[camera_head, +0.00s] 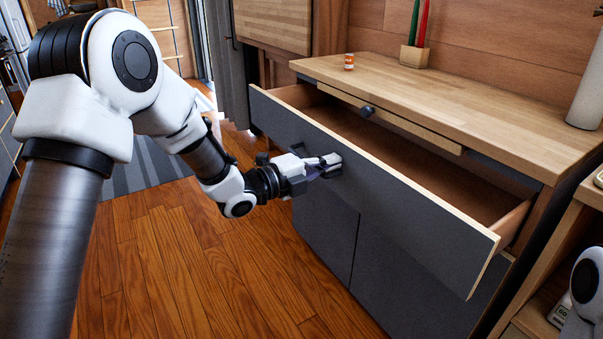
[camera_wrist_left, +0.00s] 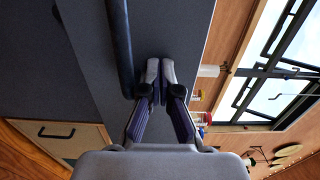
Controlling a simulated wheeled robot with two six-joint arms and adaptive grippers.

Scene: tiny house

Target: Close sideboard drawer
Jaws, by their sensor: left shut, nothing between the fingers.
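The sideboard drawer (camera_head: 400,200) stands pulled well out, its dark grey front facing me and its wooden inside empty where I can see it. The sideboard (camera_head: 450,95) has a light wooden top. My left gripper (camera_head: 332,163) is shut and empty, with its fingertips at the drawer's front, left of its middle. In the left wrist view the shut fingers (camera_wrist_left: 160,72) lie close over the grey drawer front (camera_wrist_left: 85,75), beside a dark bar handle (camera_wrist_left: 121,45). I cannot tell whether they touch. My right gripper is not in view.
A small orange-labelled jar (camera_head: 349,61) and a wooden block with red and green candles (camera_head: 414,56) stand on the top. A slim board with a dark knob (camera_head: 367,111) sits beneath it. Wooden floor (camera_head: 200,265) is clear in front. A shelf unit (camera_head: 560,250) stands at the right.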

